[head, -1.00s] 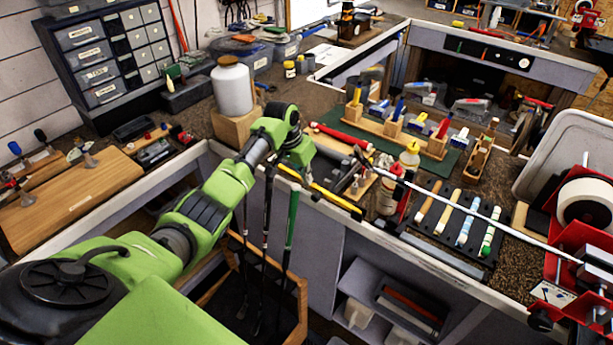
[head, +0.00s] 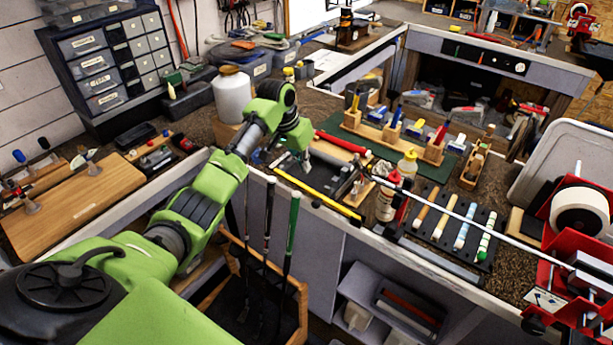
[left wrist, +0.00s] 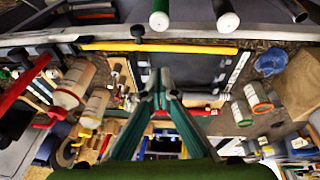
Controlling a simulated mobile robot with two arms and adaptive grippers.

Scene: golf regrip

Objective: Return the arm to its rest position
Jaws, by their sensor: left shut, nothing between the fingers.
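My left arm reaches in from the left in the head view, its green wrist raised over the bench's front edge. My left gripper (head: 303,163) points down beside the yellow level (head: 318,191), partly hidden by the wrist. In the left wrist view my gripper's fingers (left wrist: 164,76) come together at the tips, shut and empty. A golf club shaft (head: 470,222) runs across the bench to the red vise (head: 571,285) at the right. Several grips, among them a blue one (head: 466,227), lie in a dark rack. My right gripper is not in view.
A white jar (head: 232,94) stands just behind my wrist. A red tube (head: 341,142) and a spray bottle (head: 406,168) lie or stand to its right. Upright clubs (head: 290,235) stand in a wooden bin below the bench edge. A wooden board (head: 75,202) lies at left.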

